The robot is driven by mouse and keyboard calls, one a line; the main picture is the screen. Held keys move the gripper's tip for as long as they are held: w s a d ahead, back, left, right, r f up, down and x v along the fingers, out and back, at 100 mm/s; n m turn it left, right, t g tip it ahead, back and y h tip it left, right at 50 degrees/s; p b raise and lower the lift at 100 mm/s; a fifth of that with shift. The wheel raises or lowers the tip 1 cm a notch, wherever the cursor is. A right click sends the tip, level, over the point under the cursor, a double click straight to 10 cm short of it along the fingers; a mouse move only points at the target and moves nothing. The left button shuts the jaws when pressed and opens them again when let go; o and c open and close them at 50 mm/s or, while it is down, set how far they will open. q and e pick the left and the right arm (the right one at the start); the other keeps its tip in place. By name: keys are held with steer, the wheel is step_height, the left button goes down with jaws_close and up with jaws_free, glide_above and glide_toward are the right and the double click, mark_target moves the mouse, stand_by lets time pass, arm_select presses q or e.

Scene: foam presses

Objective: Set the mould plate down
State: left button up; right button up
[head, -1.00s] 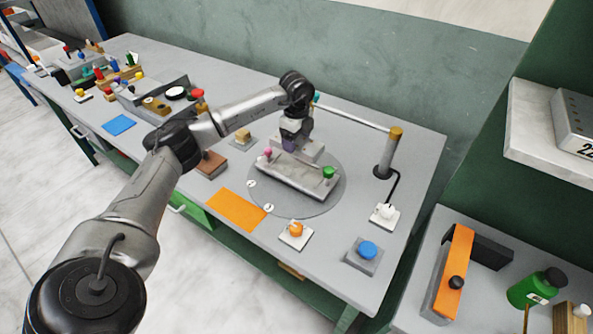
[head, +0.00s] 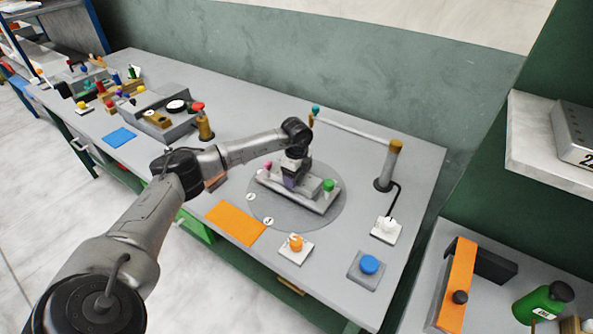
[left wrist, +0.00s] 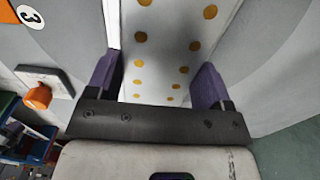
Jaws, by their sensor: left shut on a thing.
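My left gripper (head: 291,182), with purple fingers, is over the round grey disc (head: 322,218) on the bench. In the left wrist view my left gripper (left wrist: 156,82) is shut on a pale plate with yellow dots, the mould plate (left wrist: 160,62), a finger at each side. In the head view the gripper hides much of it. It is low over a long grey base (head: 317,204) that has a pink knob (head: 267,167) and a green knob (head: 328,185). I cannot tell whether the plate touches the base. My right gripper is not in view.
An orange mat (head: 236,222), an orange knob on a white pad (head: 295,243) and a blue button (head: 369,264) lie in front of the disc. A post with a horizontal bar (head: 390,165) stands behind right. A blue mat (head: 119,138) and several tools are at left.

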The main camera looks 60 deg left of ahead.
arm_select(q)
steer(key=shift+f, duration=0.1)
stand_by(0.3)
steer(key=o, duration=1.3)
steer(key=shift+f, duration=0.1)
steer(key=shift+f+b, duration=0.1)
steer(key=shift+b, duration=0.25)
step_height(320, 180, up, 14)
steer(key=p, duration=0.2)
